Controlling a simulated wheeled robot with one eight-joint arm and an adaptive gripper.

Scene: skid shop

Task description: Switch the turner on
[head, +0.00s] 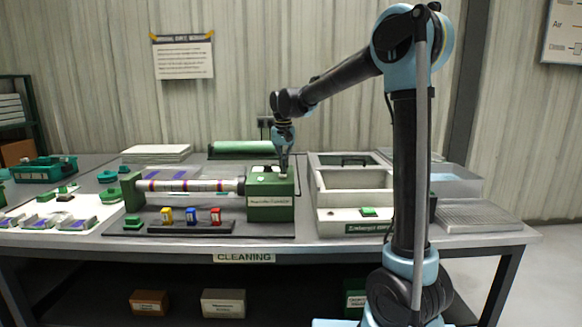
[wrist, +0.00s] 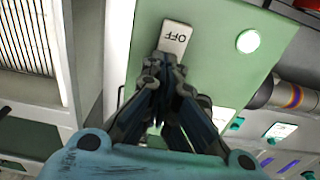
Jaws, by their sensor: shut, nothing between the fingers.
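The turner is a green box (head: 270,205) with a long rod (head: 195,185) running left from it. My gripper (head: 284,168) points down at the top of this box. In the wrist view my gripper (wrist: 165,65) is shut and empty, with its fingertips at the edge of a pale rocker switch (wrist: 175,38) marked OFF. The fingers hide the near part of the switch, and I cannot tell whether they touch it. A round pale-green lamp (wrist: 248,41) beside the switch looks bright. The rod's banded end also shows in the wrist view (wrist: 292,96).
A white sectioned tub (head: 350,190) stands right of the turner. Yellow, blue and red clips (head: 190,216) stand on a dark strip in front. A green roll (head: 245,148) lies behind. Small parts lie on a white sheet (head: 60,210) at left.

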